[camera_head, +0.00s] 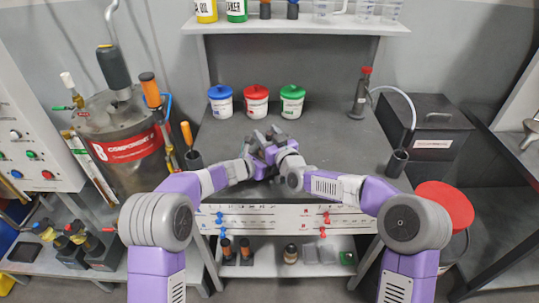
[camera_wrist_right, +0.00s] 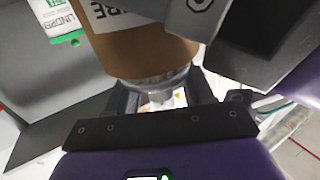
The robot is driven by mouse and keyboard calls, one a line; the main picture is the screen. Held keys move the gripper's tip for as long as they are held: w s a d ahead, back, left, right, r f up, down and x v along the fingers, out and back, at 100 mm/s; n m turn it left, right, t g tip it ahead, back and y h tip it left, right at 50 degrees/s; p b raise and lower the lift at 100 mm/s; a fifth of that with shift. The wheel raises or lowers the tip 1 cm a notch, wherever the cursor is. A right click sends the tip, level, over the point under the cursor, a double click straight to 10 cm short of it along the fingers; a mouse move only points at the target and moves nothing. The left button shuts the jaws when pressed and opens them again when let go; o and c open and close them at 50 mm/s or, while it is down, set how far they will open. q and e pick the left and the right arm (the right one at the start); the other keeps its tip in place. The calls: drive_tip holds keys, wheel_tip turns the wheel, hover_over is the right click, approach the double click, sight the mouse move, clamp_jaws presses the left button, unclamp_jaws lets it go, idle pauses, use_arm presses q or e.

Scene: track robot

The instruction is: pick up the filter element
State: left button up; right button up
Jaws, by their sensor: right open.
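A brown cylinder (camera_wrist_right: 140,48) with a white label and a pale, clear-looking end fills the upper middle of the right wrist view. It may be the filter element; the label is only partly readable. My right gripper (camera_wrist_right: 162,100) is open, with its dark fingers on either side of the pale end. Dark grey gripper parts with purple behind them cover the cylinder's right side, seemingly my left gripper. In the head view my right gripper (camera_head: 279,148) and left gripper (camera_head: 262,150) meet over the bench, overlapping, so the left jaws and the cylinder are hidden.
Blue (camera_head: 221,103), red (camera_head: 256,101) and green (camera_head: 292,102) lidded tubs stand behind the grippers on the bench. A metal tank (camera_head: 120,125) stands at left. The bench between is mostly clear.

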drive_tip(key=shift+w+a, duration=0.15)
drive_tip(key=shift+w, duration=0.1)
drive_tip(key=shift+c, duration=0.2)
clamp_jaws()
idle(1.1)
